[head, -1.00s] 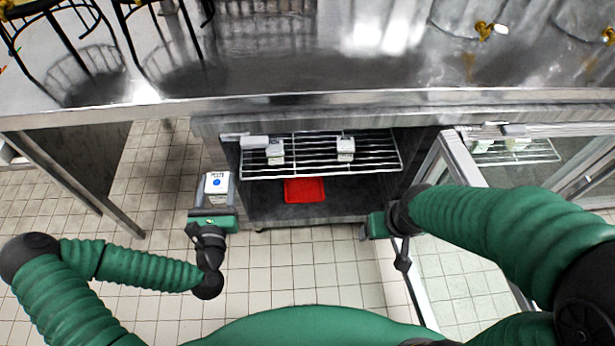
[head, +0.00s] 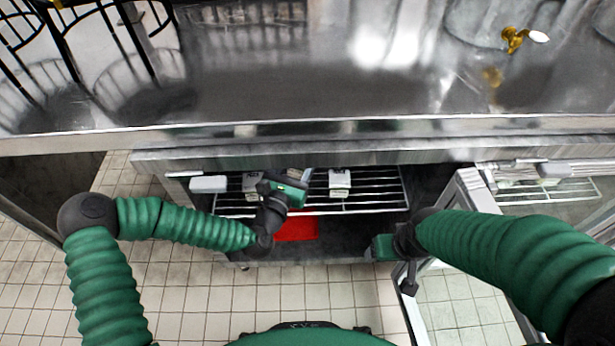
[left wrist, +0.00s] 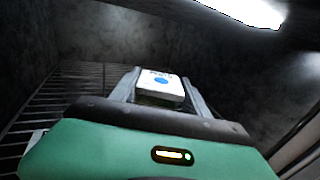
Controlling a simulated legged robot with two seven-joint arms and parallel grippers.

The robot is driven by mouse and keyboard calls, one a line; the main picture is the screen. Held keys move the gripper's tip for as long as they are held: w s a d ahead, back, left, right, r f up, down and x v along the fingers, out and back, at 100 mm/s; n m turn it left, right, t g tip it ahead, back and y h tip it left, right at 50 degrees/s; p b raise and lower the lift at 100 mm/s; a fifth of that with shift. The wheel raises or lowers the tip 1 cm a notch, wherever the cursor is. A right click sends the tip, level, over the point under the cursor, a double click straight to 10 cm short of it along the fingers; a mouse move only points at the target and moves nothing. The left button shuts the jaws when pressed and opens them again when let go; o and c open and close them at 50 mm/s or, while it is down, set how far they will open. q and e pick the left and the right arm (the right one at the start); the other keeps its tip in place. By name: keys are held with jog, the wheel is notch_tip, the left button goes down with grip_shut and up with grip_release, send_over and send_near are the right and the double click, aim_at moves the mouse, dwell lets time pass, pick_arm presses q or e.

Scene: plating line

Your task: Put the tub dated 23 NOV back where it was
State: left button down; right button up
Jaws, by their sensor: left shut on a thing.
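My left gripper (head: 296,180) reaches into the open cabinet, over the wire shelf (head: 381,205). In the left wrist view, the left gripper (left wrist: 160,92) is shut on a tub (left wrist: 161,84) with a white lid and a blue dot. The date on it is too small to read. In the head view the gripper mostly hides this tub. Two other white-lidded tubs stand on the shelf, one (head: 249,184) left of the gripper and one (head: 340,180) right of it. My right gripper (head: 378,248) is by the open cabinet door; its fingers cannot be made out.
A red tray (head: 297,228) lies below the wire shelf. The glass door (head: 466,205) stands open on the right. The steel counter (head: 300,85) overhangs the cabinet. The shelf's right end is bare.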

aim_at(291, 175)
pick_arm(q)
jog(key=f+b, duration=0.1)
jog(key=a+f, duration=0.1)
jog(key=f, duration=0.1)
jog(key=f+b, duration=0.1)
jog(key=shift+s+a+f+b, duration=0.3)
jog(key=shift+a, duration=0.1)
jog(key=f, duration=0.1)
jog(key=f+b, duration=0.1)
jog(key=f, duration=0.1)
jog(key=f+b, duration=0.1)
jog(key=shift+w+d+f, duration=0.1)
jog(key=shift+d+f, duration=0.25)
jog(key=shift+d, duration=0.05)
jog(key=shift+d+f, duration=0.15)
jog(key=shift+a, duration=0.25)
jog(key=c, duration=0.5)
grip_release()
jog(key=shift+a, duration=0.1)
pick_arm(e)
jog(key=f, duration=0.3)
jog(key=a+f, duration=0.1)
jog(key=shift+s+f, duration=0.25)
jog(key=shift+s, duration=0.05)
pick_arm(q)
jog(key=shift+d, duration=0.2)
